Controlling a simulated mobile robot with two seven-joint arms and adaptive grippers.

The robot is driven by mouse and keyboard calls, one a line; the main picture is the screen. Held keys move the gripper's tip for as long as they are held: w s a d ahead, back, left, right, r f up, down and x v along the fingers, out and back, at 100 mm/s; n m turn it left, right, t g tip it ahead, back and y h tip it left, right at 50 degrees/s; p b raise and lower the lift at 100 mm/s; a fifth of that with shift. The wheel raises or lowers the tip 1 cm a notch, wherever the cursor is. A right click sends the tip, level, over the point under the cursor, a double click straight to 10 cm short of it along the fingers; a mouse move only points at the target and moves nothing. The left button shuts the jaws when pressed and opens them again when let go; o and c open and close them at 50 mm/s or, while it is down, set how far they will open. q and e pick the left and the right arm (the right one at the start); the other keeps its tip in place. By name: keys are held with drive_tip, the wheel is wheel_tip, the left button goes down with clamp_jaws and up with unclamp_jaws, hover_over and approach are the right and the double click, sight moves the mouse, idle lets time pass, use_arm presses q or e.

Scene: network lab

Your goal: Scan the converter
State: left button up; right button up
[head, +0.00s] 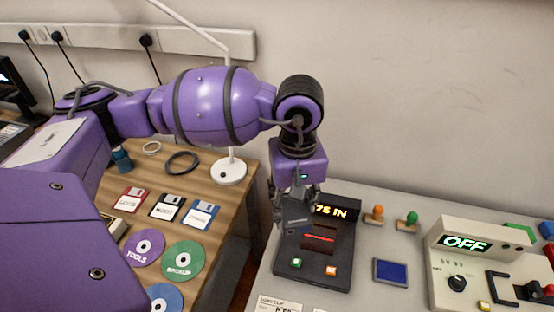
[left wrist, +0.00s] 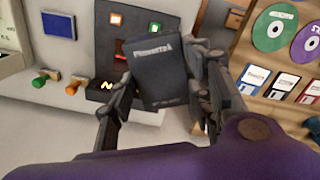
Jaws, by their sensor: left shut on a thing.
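My left gripper (head: 293,208) is shut on a dark grey box-shaped device, likely the converter (head: 298,217). In the left wrist view the converter (left wrist: 160,75) sits between both fingers, its face with pale lettering towards the camera. The gripper holds it over the upper left part of a black scanner unit (head: 289,256). The scanner has an orange text display (head: 331,210), partly hidden by the gripper, a window with a red line (head: 319,238), and a green and an orange button. I cannot tell whether the converter touches the scanner. My right gripper is not in view.
A beige box (head: 470,245) reading OFF stands to the right, with a blue pad (head: 390,272) and orange and green knobbed stamps (head: 374,214) between. The wooden desk (head: 228,205) at left holds discs, floppy disks and a white lamp (head: 229,172).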

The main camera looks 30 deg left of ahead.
use_arm(q)
drive_tip(key=n, duration=0.2)
drive_tip(key=w+d+n, duration=0.1)
drive_tip(key=n, duration=0.1)
drive_tip(key=w+n, duration=0.1)
drive_tip(key=n, duration=0.2)
drive_tip(key=shift+w+d+f, duration=0.2)
drive_tip(key=shift+f, duration=0.2)
drive_tip(key=w+d+f+n, duration=0.1)
drive_tip(key=f+n, duration=0.2)
drive_tip(key=n, duration=0.4)
drive_tip(key=w+d+f+n+b, duration=0.1)
drive_tip(key=f+n, duration=0.3)
drive_tip(key=n, duration=0.4)
drive_tip(key=w+d+f+n+b, duration=0.1)
drive_tip(key=w+d+f+n, duration=0.1)
drive_tip(key=n, duration=0.6)
drive_tip(key=shift+w+f, duration=0.4)
drive_tip(key=shift+f, duration=0.25)
drive_tip(key=shift+w+f, duration=0.35)
drive_tip(key=shift+f, duration=0.25)
drive_tip(key=shift+a+r, duration=0.1)
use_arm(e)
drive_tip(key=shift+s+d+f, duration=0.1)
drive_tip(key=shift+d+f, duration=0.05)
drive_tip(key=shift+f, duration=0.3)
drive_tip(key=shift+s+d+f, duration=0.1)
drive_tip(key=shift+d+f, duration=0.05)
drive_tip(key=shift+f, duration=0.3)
